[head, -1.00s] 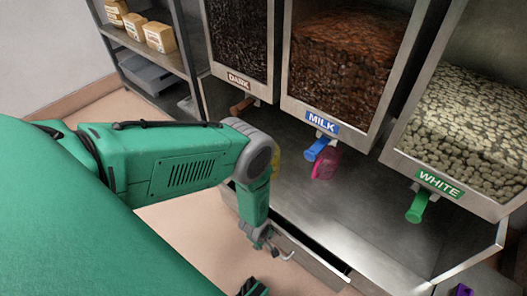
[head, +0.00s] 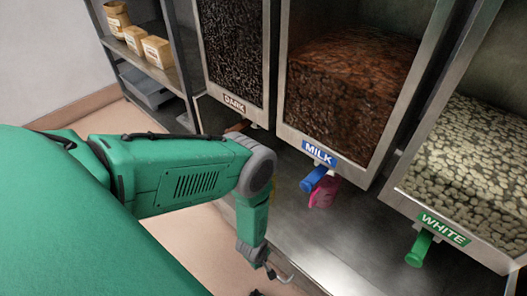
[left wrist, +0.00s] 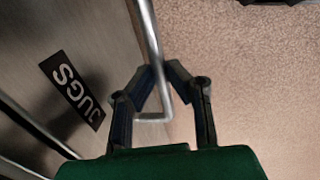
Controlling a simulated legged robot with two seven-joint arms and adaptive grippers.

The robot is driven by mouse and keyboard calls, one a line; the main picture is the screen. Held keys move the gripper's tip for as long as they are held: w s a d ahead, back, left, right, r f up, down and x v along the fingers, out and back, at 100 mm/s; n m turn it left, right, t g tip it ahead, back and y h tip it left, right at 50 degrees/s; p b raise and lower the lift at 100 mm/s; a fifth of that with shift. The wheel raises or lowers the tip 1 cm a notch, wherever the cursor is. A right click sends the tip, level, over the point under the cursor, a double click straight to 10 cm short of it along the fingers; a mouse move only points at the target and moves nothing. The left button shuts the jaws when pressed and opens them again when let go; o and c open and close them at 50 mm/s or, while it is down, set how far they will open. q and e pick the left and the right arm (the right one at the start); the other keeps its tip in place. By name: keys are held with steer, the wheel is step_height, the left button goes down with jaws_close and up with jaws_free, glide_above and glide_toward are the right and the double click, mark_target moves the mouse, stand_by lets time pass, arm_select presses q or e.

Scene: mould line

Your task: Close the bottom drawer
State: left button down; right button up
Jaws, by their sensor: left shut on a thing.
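My left gripper (head: 270,270) reaches down to the front of the metal unit below the chocolate bins. In the left wrist view its fingers (left wrist: 158,72) are shut on a bent metal bar handle (left wrist: 150,35). The handle belongs to a grey metal drawer front (left wrist: 35,45) with a black label reading JUGS (left wrist: 72,90), seen upside down. How far the drawer stands out cannot be told from the current views. My right gripper is not in view.
Bins marked DARK (head: 232,60), MILK (head: 335,95) and WHITE (head: 465,155) stand above a metal counter (head: 345,235). A pink jug (head: 325,191) sits below the blue MILK spout (head: 314,179). A shelf (head: 160,80) with packages is at the back left. Bare floor lies beside the unit.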

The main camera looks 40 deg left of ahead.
arm_select(q)
steer(key=shift+w+d+r, duration=0.2)
steer(key=shift+w+d, duration=0.3)
steer(key=shift+d, duration=0.05)
steer(key=c, duration=1.6)
jaws_free()
steer(key=shift+o, duration=0.2)
steer(key=shift+s+a, duration=0.1)
steer(key=shift+s+a, duration=0.1)
steer(key=shift+a, duration=0.15)
step_height(320, 180, up, 12)
steer(key=s, duration=0.2)
steer(key=shift+s+f, duration=0.2)
